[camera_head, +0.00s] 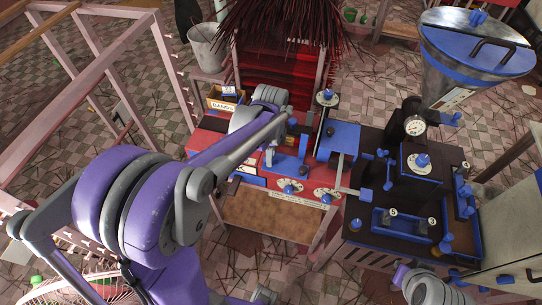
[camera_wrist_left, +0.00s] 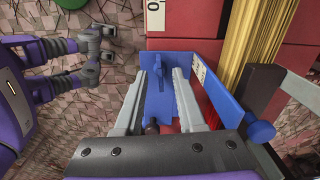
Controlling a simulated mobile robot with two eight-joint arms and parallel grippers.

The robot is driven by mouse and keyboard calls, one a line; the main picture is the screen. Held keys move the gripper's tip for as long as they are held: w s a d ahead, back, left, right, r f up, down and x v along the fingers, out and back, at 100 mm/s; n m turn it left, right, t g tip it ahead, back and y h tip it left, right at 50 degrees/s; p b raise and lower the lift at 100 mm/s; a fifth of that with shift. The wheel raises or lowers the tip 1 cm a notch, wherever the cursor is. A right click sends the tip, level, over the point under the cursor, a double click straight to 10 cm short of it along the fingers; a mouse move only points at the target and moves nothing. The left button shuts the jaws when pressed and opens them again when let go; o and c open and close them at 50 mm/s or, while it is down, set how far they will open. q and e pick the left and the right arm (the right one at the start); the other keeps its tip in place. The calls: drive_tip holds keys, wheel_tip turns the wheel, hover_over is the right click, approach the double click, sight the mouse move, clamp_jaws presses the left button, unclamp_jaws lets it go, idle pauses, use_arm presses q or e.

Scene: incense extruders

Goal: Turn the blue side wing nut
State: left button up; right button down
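A blue knob (camera_wrist_left: 260,131), which looks like the side wing nut, sticks out beside the blue bracket (camera_wrist_left: 158,62) in the left wrist view. My left gripper (camera_wrist_left: 160,73) is open, with its two grey fingers apart over the bracket. The knob lies to the right of the right finger, outside the gap, and nothing is held. Whether the fingers touch the bracket I cannot tell. In the head view my left arm reaches over the red bench, where the blue bracket (camera_head: 287,164) shows below the forearm. My right gripper is out of view.
Yellow sticks (camera_wrist_left: 260,40) stand close to the right of the bracket. White dials with blue knobs (camera_head: 291,187) sit at the bench's front edge. A dark machine table (camera_head: 367,225) with a gauge (camera_head: 414,126) and a large hopper (camera_head: 475,50) stands to the right.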

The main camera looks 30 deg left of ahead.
use_arm(q)
drive_tip(key=shift+f, duration=0.5)
clamp_jaws()
drive_tip(key=n+b, duration=0.1)
drive_tip(key=n, duration=0.2)
idle(0.3)
unclamp_jaws()
